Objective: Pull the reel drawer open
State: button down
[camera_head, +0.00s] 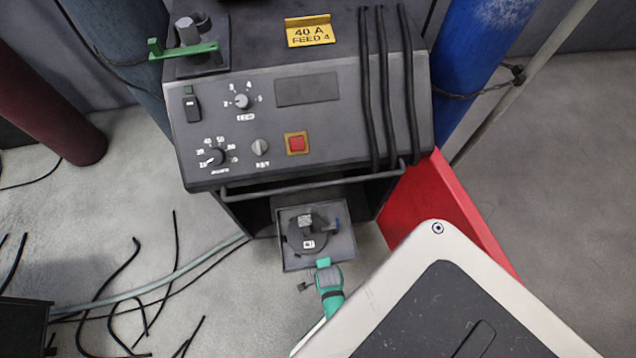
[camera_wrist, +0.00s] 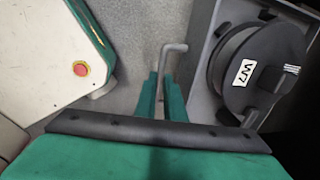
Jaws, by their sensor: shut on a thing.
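The reel drawer (camera_head: 289,264) is a grey tray at the bottom of the dark machine. It stands out of its bay toward me, with a dark reel (camera_head: 306,233) lying in it. The wrist view shows the drawer (camera_wrist: 199,65) at the right, and the reel (camera_wrist: 250,62) bears a white label that seems to read W7. My gripper (camera_head: 323,264), with green fingers, is at the drawer's front edge. In the wrist view my gripper (camera_wrist: 160,90) is shut on the grey bar handle (camera_wrist: 172,47). The fingers hide part of the handle.
The machine's sloped panel (camera_head: 270,120) has dials and a red button, with a front rail (camera_head: 310,182) above the drawer. A red panel (camera_head: 445,200) stands right of the drawer. Loose black cables (camera_head: 130,270) lie on the floor at left. Gas cylinders stand behind.

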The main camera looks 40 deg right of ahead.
jog(key=shift+s+a, duration=0.15)
jog(key=shift+s, duration=0.1)
jog(key=c, duration=1.8)
grip_release()
jog(key=shift+c, duration=0.2)
notch_tip(320, 180, up, 11)
jog(key=s+a, duration=0.1)
jog(key=shift+s+f, duration=0.2)
jog(key=shift+s, duration=0.05)
